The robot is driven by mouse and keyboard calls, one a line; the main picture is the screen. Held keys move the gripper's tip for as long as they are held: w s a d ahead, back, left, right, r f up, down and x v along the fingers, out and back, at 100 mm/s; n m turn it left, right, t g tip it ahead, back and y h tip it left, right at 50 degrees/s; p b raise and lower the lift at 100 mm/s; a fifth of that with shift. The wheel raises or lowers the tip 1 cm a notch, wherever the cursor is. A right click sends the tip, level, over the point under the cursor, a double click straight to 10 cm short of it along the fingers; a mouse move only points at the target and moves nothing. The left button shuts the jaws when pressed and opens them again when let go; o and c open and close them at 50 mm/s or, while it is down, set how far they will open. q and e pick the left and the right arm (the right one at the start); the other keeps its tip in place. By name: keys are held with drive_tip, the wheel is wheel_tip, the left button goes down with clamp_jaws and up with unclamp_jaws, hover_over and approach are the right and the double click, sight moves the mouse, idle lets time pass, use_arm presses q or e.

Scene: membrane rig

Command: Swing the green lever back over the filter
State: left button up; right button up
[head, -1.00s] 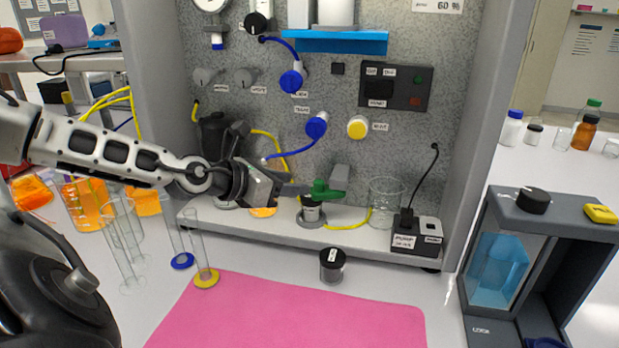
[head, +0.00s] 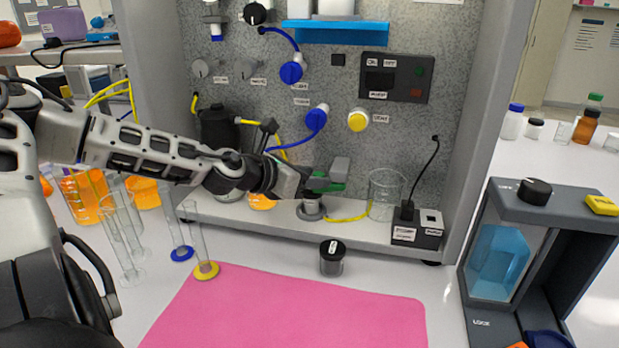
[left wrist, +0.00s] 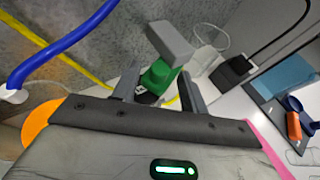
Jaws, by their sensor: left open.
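The green lever (head: 331,187) is on the rig's low shelf, partly hidden behind my left gripper in the head view. A grey block (head: 341,169) rises beside it. The small filter base (head: 311,211) stands just below; its top is hidden by the gripper. My left gripper (head: 316,181) is open at the lever. In the left wrist view, the green lever (left wrist: 160,78) and grey block (left wrist: 170,42) show between and beyond the two spread fingers (left wrist: 160,90). I cannot tell whether a finger touches the lever. My right gripper is not in view.
A glass beaker (head: 386,194) and a black socket box (head: 417,229) stand to the right on the shelf. Blue tubing (head: 305,143) hangs above the gripper. A dark-lidded jar (head: 332,258) stands in front, by the clear pink mat (head: 290,312).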

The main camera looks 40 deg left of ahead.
use_arm(q)
clamp_jaws()
drive_tip(key=shift+w+a+r+m+h, duration=0.2)
drive_tip(key=shift+w+a+m+h, duration=0.1)
drive_tip(key=shift+a+h, duration=0.1)
drive_tip(key=h+b, duration=0.1)
drive_tip(key=b, duration=0.1)
drive_tip(key=shift+a+f+m+b, duration=0.1)
drive_tip(key=shift+f+m+b, duration=0.3)
drive_tip(key=shift+w+a+f+b, duration=0.1)
drive_tip(key=shift+f+b, duration=0.05)
drive_tip(key=shift+b, duration=0.95)
drive_tip(key=shift+m+h+b, duration=0.3)
drive_tip(key=shift+m+b, duration=0.1)
drive_tip(key=shift+b, duration=0.25)
drive_tip(key=shift+a+r+g+b, duration=0.1)
drive_tip(key=shift+r+g+b, duration=0.2)
drive_tip(key=shift+b, duration=0.45)
drive_tip(key=shift+h, duration=0.3)
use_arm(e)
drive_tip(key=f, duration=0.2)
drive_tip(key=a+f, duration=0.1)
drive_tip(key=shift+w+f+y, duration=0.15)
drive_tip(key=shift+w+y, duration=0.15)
use_arm(q)
drive_tip(key=shift+r, duration=0.1)
